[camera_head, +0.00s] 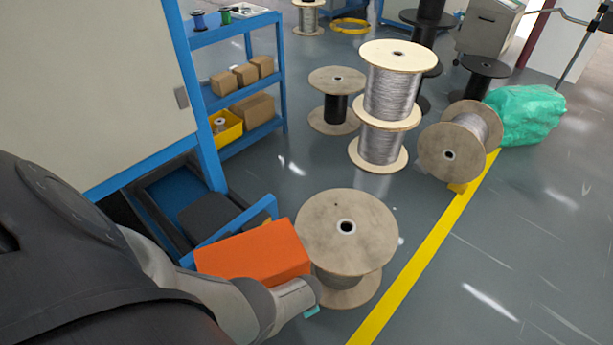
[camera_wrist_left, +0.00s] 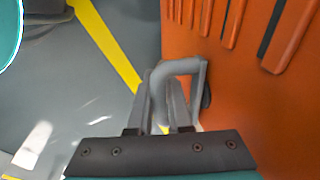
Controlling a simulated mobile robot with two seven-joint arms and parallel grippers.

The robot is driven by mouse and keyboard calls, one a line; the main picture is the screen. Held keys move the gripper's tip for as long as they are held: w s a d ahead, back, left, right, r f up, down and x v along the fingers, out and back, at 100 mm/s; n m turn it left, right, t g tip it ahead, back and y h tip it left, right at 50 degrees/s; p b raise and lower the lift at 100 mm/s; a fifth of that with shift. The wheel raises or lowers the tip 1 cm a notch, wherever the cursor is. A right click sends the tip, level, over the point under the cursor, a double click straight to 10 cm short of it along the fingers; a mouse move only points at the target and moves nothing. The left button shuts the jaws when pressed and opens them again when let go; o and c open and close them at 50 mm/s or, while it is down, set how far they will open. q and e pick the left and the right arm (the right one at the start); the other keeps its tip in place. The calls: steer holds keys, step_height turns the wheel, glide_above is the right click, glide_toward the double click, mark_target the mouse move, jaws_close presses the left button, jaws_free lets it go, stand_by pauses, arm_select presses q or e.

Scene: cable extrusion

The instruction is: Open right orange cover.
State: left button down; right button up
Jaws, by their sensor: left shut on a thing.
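The orange cover (camera_head: 255,255) shows in the head view at lower centre, partly hidden by my left arm. In the left wrist view, the orange panel (camera_wrist_left: 265,110) fills the right side and has slots near its top. A grey curved handle (camera_wrist_left: 180,67) stands out from its left side. My left gripper (camera_wrist_left: 160,95) is shut on this handle, with one finger on each side of it. In the head view my left wrist is in front of the cover, and the fingertips are hidden. My right gripper is in neither view.
A large wooden spool (camera_head: 346,232) stands right behind the cover. Stacked spools (camera_head: 390,95) and a tilted spool (camera_head: 450,150) are farther back. A blue shelf (camera_head: 235,100) with boxes is at upper left.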

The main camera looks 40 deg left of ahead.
arm_select(q)
steer(key=shift+s+d+m, duration=0.15)
steer(key=shift+s+m, duration=0.05)
steer(key=shift+s, duration=0.35)
steer(key=shift+s+d+m, duration=0.15)
steer(key=shift+s+m, duration=0.05)
steer(key=shift+s, duration=0.35)
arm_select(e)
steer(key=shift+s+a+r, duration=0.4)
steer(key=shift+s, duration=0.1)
arm_select(q)
steer(key=c, duration=1.1)
jaws_free()
steer(key=shift+w, duration=0.1)
steer(key=shift+c, duration=0.2)
steer(key=shift+d+r+p, duration=0.1)
steer(key=shift+p, duration=0.25)
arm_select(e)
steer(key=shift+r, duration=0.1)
